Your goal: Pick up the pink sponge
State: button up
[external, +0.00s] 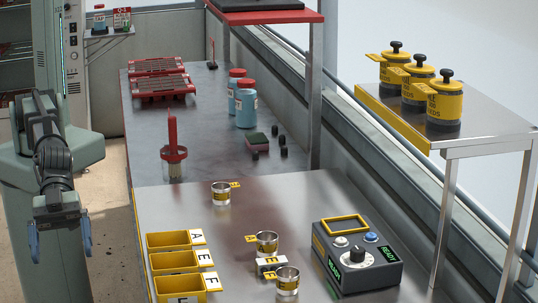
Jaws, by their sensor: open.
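My gripper (61,238) hangs at the far left, off the table's left side, pointing down. Its two blue fingertips are wide apart with nothing between them. It is well away from the sponge.
Metal cups (221,194), yellow bins (175,262) and a control box (356,262) are nearer.

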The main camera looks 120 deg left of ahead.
jog(key=w+a+f+y, duration=0.15)
jog(key=w+a, duration=0.35)
jog(key=a, duration=1)
jog(key=w+a+f+y, duration=0.1)
jog(key=w+a+y, duration=0.3)
jog(key=a, duration=1)
jog(key=a+f+g+y, duration=0.1)
jog(key=a+f+y, duration=0.1)
jog(key=a, duration=1.5)
jog(key=a+f+y, duration=0.1)
jog(key=a+y, duration=0.1)
jog(key=a, duration=1.4)
jog(key=s+a+f+g+y, duration=0.1)
jog(key=s+a, duration=0.3)
jog(key=a, duration=0.4)
jog(key=s+a+f+g+y, duration=0.1)
jog(key=s+a, duration=0.2)
jog(key=a, duration=0.6)
jog(key=g+h, duration=0.3)
jog(key=g, duration=0.4)
send_over(257, 137)
jog(key=f, duration=0.1)
notch_tip(257, 137, down, 14)
jog(key=shift+r, duration=0.2)
